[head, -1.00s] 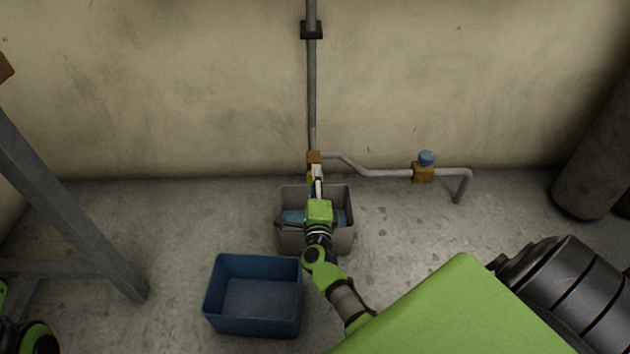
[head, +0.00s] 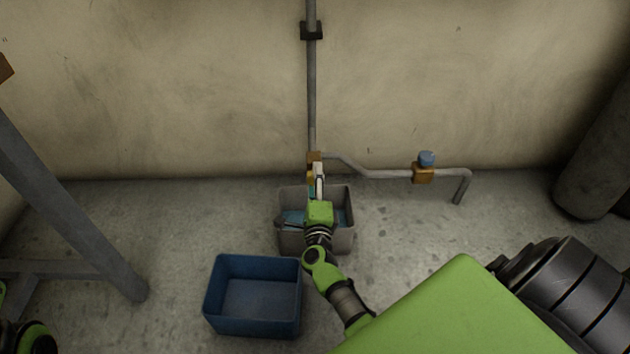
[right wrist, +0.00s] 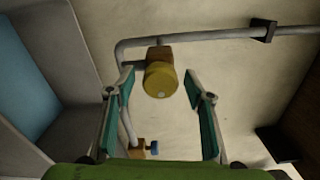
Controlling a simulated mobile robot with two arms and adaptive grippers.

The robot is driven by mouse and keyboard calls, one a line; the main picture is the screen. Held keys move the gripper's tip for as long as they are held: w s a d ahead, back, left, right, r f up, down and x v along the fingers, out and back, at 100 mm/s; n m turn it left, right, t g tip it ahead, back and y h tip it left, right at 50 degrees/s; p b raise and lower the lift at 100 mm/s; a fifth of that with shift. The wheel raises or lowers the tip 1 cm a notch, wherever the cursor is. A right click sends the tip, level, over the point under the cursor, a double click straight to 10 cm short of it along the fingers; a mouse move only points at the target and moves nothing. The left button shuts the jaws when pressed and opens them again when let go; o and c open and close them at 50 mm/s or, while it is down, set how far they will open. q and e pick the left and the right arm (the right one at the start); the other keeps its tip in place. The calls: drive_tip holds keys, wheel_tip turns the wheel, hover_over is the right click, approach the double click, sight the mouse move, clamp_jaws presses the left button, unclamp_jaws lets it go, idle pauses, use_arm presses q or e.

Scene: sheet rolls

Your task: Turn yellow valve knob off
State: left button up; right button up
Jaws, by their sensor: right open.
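The yellow valve knob (right wrist: 160,80) sits on a brown valve body on the wall pipe. In the right wrist view it shows between and just beyond my right gripper's (right wrist: 163,85) two open fingers, with a gap on both sides. In the head view my right gripper (head: 318,172) reaches over the grey bin to the pipe and hides most of the knob; a bit of yellow (head: 310,177) shows at its left. I cannot tell whether the fingertips overlap the knob in depth. Only a piece of my left arm shows at the lower left; its gripper is out of view.
A grey bin (head: 342,242) with blue content stands under my right arm. An empty blue bin (head: 253,330) is at its lower left. A blue knob (head: 426,158) sits on a second valve to the right. A grey metal frame (head: 75,205) stands at left.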

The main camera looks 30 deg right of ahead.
drive_tip(key=v, duration=0.7)
drive_tip(key=shift+s, duration=0.3)
drive_tip(key=shift+a, duration=0.1)
